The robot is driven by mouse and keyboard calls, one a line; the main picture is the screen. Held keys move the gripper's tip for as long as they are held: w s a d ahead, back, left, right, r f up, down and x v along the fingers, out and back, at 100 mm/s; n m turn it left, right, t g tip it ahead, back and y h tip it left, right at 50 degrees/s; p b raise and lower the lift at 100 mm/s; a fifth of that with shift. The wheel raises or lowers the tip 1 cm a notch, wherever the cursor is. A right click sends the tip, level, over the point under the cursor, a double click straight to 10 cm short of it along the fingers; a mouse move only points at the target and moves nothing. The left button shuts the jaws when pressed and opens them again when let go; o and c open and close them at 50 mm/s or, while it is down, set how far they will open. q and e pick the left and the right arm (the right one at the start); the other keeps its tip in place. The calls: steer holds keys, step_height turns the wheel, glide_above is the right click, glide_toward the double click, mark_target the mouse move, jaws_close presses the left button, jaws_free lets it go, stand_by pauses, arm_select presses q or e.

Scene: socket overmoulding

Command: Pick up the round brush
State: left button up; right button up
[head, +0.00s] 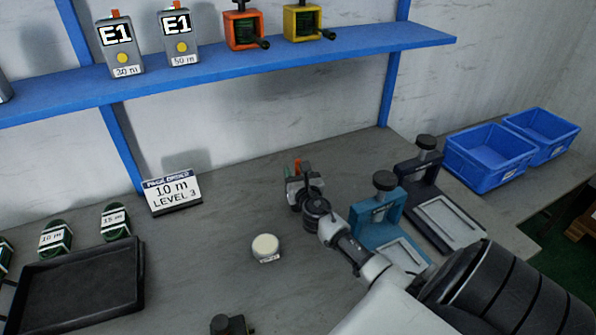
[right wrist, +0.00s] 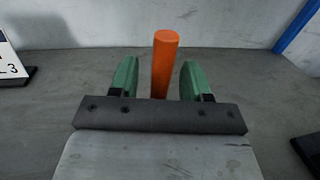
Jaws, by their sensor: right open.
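An upright orange cylinder, which looks like the round brush's handle (right wrist: 164,62), stands between the green fingers of my right gripper (right wrist: 158,80) in the right wrist view. The fingers are open, with a visible gap on each side of the handle. The lower end of the handle is hidden behind the dark gripper bar. In the head view my right gripper (head: 299,174) is over the middle back of the table, and a small orange-red bit shows at it; the bristles cannot be made out. My left gripper is not in view.
A white round pot (head: 265,246) sits on the grey table. Teal (head: 378,215) and dark (head: 425,170) clamp stands are right of my gripper. Blue bins (head: 488,150) are at the right, a black tray (head: 80,285) at the left, a 10 m sign (head: 173,192) at the back.

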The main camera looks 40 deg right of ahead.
steer(key=shift+w+d, duration=0.3)
steer(key=shift+w, duration=0.35)
jaws_close()
